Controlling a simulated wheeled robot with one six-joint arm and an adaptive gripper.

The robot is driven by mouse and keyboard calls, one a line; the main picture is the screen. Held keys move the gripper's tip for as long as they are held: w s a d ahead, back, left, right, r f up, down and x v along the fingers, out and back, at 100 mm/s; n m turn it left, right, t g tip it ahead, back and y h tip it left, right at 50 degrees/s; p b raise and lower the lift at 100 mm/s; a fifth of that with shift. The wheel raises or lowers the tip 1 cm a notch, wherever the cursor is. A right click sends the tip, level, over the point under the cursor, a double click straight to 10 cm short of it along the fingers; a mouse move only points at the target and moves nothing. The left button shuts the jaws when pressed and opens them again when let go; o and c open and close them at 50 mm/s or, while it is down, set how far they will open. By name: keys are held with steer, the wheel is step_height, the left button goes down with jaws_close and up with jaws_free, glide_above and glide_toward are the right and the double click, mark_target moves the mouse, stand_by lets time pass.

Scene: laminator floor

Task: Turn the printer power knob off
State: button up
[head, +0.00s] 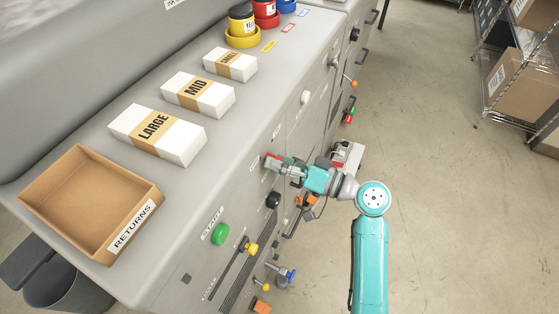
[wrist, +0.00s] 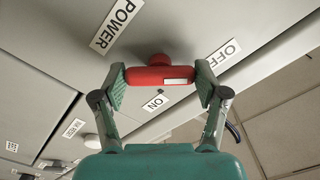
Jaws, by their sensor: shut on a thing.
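The power knob is a red bar handle (wrist: 150,76) on a round red hub, mounted on the grey machine front. It also shows in the head view as a small red part (head: 270,161) at my fingertips. My gripper (wrist: 158,84) is shut on the bar, one green pad at each end. A white mark sits on the bar's right half in the wrist view. The POWER label (wrist: 117,25) is at upper left, the OFF label (wrist: 225,54) to the right and the ON label (wrist: 155,103) below the bar. The bar lies nearly level across the wrist picture.
Other controls sit on the same front: a green button (head: 220,233), a black knob (head: 273,200) and a blue knob (head: 287,275). The RETURNS tray (head: 140,204) and boxed stacks stand on top. Open floor (head: 450,200) lies to the right.

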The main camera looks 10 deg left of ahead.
steer(key=shift+f, duration=0.1)
steer(key=o, duration=1.2)
steer(key=shift+c, duration=0.2)
steer(key=v, duration=1.2)
